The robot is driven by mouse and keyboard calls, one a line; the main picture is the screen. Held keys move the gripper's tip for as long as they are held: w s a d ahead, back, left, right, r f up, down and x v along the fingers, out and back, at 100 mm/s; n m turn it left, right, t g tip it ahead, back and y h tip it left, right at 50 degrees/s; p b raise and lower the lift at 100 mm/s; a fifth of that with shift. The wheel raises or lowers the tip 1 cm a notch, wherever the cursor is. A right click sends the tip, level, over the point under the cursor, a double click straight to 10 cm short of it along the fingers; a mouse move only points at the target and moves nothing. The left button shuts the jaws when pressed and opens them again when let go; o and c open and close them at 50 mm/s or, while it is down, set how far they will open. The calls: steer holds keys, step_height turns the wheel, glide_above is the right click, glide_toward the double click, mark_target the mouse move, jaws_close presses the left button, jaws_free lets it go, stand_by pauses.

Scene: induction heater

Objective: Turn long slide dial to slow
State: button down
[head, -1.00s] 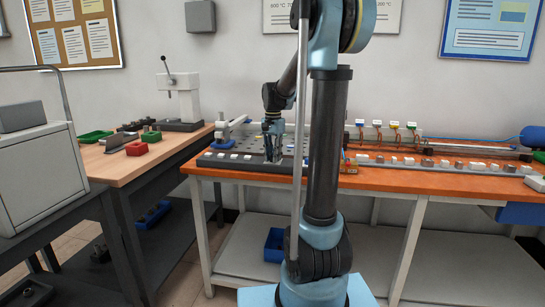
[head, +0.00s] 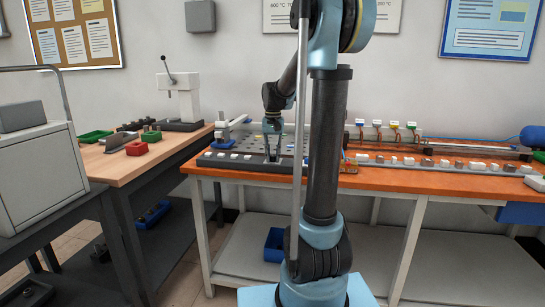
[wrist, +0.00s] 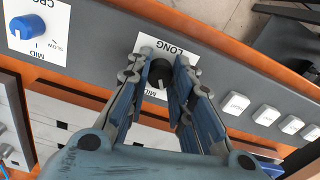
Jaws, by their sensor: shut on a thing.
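The long slide dial (wrist: 160,73) is a round black knob on a white plate marked LONG and MID in the wrist view. Its pale mark seems to point towards MID. The rest of its scale is hidden behind my fingers. My gripper (wrist: 160,76) has one finger on each side of the knob and is shut on it. In the head view my gripper (head: 272,155) reaches down to the grey panel at the front left of the orange bench; the dial is too small to make out there.
A blue knob (wrist: 27,27) on a plate marked CROSS, MID and SLOW is to the left on the same panel (wrist: 95,38). Several white buttons (wrist: 236,103) line the panel to the right. The orange bench (head: 390,178) carries more equipment on the right.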

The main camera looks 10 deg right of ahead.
steer(key=n, duration=0.5)
steer(key=shift+w+n, duration=0.1)
steer(key=shift+n, duration=0.2)
stand_by(0.4)
steer(key=c, duration=1.4)
jaws_free()
steer(key=shift+o, duration=0.2)
step_height(320, 180, up, 12)
